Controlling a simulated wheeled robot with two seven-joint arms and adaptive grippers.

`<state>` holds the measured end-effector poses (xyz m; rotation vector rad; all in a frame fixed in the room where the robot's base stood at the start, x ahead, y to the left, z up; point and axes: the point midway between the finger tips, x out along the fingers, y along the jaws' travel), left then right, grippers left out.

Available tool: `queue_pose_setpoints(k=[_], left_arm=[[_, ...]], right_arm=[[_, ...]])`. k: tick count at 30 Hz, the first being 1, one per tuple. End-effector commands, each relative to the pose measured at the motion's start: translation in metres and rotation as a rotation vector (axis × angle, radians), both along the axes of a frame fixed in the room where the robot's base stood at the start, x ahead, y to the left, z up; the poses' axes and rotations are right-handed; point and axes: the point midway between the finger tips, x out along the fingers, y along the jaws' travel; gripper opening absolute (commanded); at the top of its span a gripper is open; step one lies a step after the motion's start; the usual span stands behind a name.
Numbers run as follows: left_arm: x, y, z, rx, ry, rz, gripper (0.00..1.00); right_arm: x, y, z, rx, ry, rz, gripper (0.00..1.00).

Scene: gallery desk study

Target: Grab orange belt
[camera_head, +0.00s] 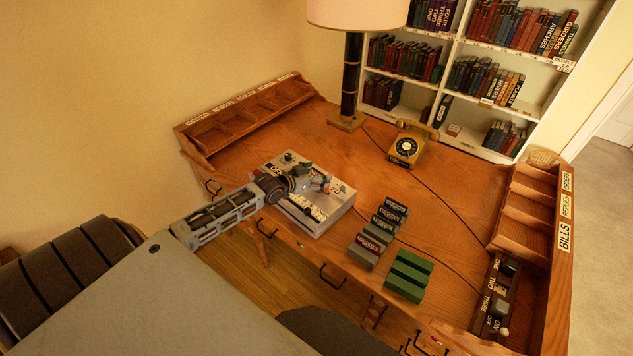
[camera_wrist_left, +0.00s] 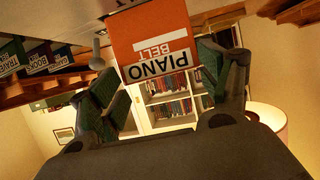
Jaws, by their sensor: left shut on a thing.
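The orange belt (camera_wrist_left: 155,35) is a flat orange block with a white stripe and a label reading PIANO BELT, upside down in the left wrist view. My left gripper (camera_wrist_left: 168,72) is shut on it, with a green-padded finger on either side. In the head view my left gripper (camera_head: 318,183) is over the pale machine (camera_head: 340,213) with keys and knobs on the desk. The orange belt is too small there to make out clearly. My right gripper is not in view.
Several labelled dark blocks (camera_head: 371,245) stand in a row right of the machine, beside green blocks (camera_head: 408,275). A yellow telephone (camera_head: 408,148) and a lamp (camera_head: 352,85) stand behind. A switch box (camera_head: 497,290) and wooden pigeonholes (camera_head: 527,215) line the right edge.

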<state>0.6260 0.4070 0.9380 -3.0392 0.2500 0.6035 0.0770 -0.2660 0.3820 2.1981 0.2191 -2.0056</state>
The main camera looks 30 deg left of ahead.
Motion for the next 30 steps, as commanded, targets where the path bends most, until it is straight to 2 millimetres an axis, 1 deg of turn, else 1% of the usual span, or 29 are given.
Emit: queue_pose_setpoints(k=[3,6,9,12,17,30], left_arm=[[0.000,0.000,0.019,0.001,-0.001,0.000,0.57],[0.000,-0.001,0.032,0.001,0.000,-0.001,0.57],[0.000,0.000,0.044,0.001,-0.001,0.000,0.57],[0.000,0.000,0.050,0.000,0.000,0.000,0.57],[0.000,-0.001,0.055,-0.001,0.000,-0.001,0.57],[0.000,0.000,0.055,-0.001,0.000,0.000,0.57]], right_arm=[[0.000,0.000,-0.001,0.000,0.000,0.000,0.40],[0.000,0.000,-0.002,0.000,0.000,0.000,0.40],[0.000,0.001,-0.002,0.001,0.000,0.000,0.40],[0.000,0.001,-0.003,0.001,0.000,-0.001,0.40],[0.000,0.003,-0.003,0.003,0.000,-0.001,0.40],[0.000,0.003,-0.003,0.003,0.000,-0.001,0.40]])
